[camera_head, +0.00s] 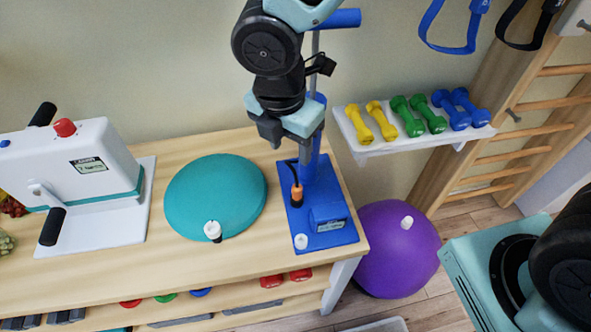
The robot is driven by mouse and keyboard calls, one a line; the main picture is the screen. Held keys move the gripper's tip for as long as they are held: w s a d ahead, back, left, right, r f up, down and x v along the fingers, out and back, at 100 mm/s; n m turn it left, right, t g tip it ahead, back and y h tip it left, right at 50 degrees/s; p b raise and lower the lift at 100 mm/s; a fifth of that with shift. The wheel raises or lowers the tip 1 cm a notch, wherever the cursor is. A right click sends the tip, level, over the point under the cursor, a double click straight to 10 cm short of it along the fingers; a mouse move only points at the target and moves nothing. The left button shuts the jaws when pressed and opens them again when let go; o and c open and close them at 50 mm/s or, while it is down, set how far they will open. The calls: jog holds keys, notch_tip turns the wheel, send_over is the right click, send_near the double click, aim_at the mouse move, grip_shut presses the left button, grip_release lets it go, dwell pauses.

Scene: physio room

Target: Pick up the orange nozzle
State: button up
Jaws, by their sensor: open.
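My gripper (292,143) points down above the nozzle, in front of the column. Its jaws are open, and a gap shows between them and the nozzle. My gripper and wrist hide part of the column.
The wooden bench holds a teal disc (205,190) with a white-topped piece (213,230) at its front edge, and a white machine (85,170) at left. A wall shelf (362,149) bears coloured dumbbells. A purple ball (395,255) stands right of the bench.

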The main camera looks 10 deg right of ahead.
send_near(297, 187)
jog(key=f, duration=0.5)
jog(key=shift+w+d+f+b, duration=0.1)
jog(key=shift+w+f+b, duration=0.1)
jog(key=shift+w+b, duration=0.15)
jog(key=shift+w+d+f, duration=0.1)
jog(key=shift+d+f, duration=0.1)
jog(key=shift+f, duration=1.15)
jog(key=shift+w+d+f, duration=0.1)
jog(key=shift+d+f, duration=0.1)
jog(key=shift+f, duration=1.15)
jog(key=shift+c, duration=0.3)
jog(key=c, duration=0.9)
